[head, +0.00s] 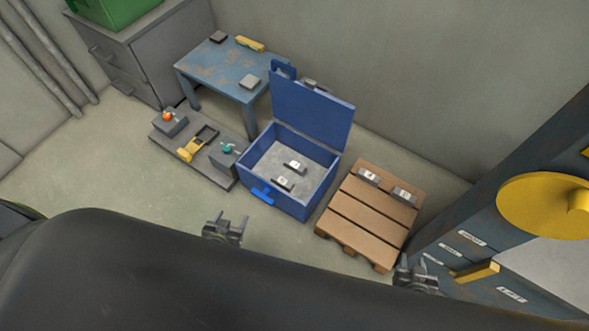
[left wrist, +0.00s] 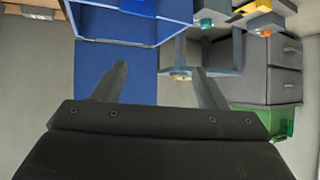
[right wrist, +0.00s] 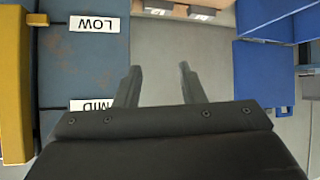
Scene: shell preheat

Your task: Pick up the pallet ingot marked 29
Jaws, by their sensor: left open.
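Two grey ingots with pale labels, a left one (head: 369,176) and a right one (head: 404,195), lie on the far end of the wooden pallet (head: 362,216). Their numbers are too small to read, so I cannot tell which is 29. They also seem to show at the top edge of the right wrist view (right wrist: 205,14). My left gripper (head: 224,226) is open and empty above the floor, in front of the blue chest. My right gripper (head: 413,270) is open and empty, near the pallet's near right corner and the cabinet.
The open blue chest (head: 321,187) beside the pallet holds two labelled ingots. A low grey platform (head: 211,160) with fixtures and a blue table (head: 222,70) stand further left. The labelled cabinet (head: 456,247) with yellow parts stands close on the right. The floor at front left is free.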

